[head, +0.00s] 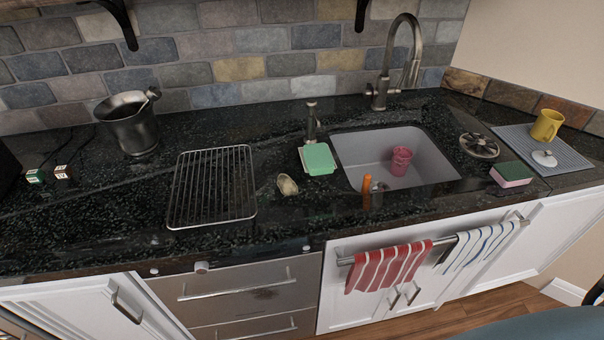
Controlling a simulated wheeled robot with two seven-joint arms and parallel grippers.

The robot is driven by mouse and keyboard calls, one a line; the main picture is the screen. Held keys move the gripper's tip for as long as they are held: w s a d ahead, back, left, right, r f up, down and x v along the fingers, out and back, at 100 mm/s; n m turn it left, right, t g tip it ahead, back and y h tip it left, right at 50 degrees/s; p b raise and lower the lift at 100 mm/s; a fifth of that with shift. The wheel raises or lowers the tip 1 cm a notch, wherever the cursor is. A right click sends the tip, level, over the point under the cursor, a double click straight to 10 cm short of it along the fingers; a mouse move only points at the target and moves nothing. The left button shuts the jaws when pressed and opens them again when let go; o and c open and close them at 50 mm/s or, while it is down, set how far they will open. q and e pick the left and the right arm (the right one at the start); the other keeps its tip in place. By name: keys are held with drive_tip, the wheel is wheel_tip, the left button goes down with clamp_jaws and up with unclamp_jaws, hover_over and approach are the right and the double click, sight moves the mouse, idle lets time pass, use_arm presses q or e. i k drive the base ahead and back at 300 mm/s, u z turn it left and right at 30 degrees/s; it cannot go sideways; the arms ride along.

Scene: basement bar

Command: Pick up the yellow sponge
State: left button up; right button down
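No plainly yellow sponge stands out in the head view. A green-topped block (319,157), which looks like a sponge, lies on the black counter just left of the sink, with a thin pale edge under it. A second sponge (511,174), green on top and pink below, lies on the counter right of the sink. A small tan object (287,185) lies left of the sink's front corner; I cannot tell what it is. Neither of my grippers is in view.
The sink (348,150) holds a pink cup (401,161). A wire rack (212,187) and a dark metal pot (132,122) stand on the left. A soap dispenser (312,121) stands behind the green-topped block. A yellow mug (546,125) stands on a grey mat at right.

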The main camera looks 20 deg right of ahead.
sight(319, 160)
drive_tip(key=z, duration=2.25)
drive_tip(key=k, duration=1)
drive_tip(key=u, duration=1.65)
drive_tip(key=i, duration=0.5)
